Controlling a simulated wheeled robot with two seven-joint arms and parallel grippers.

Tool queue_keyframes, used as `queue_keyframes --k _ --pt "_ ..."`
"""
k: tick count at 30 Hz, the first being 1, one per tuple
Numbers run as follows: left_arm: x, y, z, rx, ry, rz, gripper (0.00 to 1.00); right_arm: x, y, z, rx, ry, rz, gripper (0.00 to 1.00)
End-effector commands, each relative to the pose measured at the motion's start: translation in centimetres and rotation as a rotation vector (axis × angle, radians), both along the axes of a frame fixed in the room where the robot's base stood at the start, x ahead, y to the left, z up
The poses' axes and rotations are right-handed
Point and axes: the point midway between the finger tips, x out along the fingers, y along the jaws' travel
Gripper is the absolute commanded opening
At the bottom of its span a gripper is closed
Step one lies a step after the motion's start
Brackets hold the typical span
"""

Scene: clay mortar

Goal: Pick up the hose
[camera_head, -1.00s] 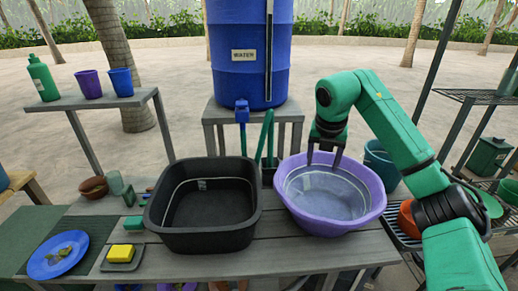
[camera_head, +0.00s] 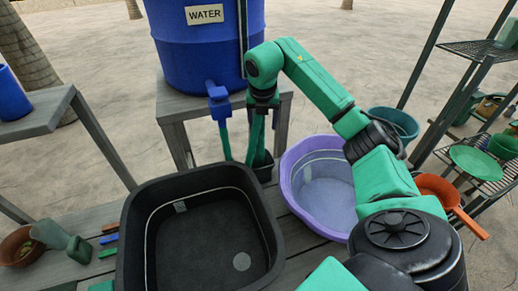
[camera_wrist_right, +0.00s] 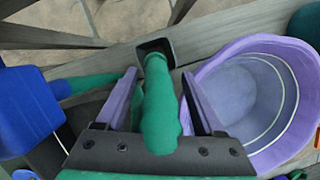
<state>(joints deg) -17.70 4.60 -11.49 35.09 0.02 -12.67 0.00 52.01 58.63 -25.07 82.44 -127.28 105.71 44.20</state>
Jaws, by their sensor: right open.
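The green hose (camera_wrist_right: 158,110) stands with its end in a small dark square holder (camera_wrist_right: 155,48) in the right wrist view. It also shows in the head view (camera_head: 256,138), beside the blue tap. My right gripper (camera_wrist_right: 160,78) is open, with its two fingers on either side of the hose. I cannot tell whether either finger touches it. In the head view the right gripper (camera_head: 263,102) is over the upper part of the hose, hiding its top. My left gripper is not in view.
The blue water barrel (camera_head: 205,45) with its tap (camera_head: 218,95) stands behind, close to the gripper. A black basin (camera_head: 205,230) and a purple basin (camera_head: 320,190) sit on the slatted table. Shelves (camera_head: 470,160) stand at the right.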

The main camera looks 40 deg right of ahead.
Motion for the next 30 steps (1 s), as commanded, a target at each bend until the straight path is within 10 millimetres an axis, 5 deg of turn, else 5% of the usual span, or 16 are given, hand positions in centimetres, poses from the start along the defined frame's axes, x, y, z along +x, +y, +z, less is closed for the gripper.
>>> queue_keyframes --k 12,20,25,30 --pt "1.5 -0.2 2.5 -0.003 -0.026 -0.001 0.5 1.8 -1.2 -6.4 0.002 0.003 -0.001 0.7" --pt "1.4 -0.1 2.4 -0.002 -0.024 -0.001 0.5 2.0 -1.3 -7.2 -0.001 -0.001 0.001 0.7" --pt "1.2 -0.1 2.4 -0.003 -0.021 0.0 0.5 2.0 -1.3 -7.2 -0.001 -0.001 0.0 0.05" --pt "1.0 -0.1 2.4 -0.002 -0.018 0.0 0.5 2.0 -1.3 -7.1 -0.001 -0.002 0.0 0.0"
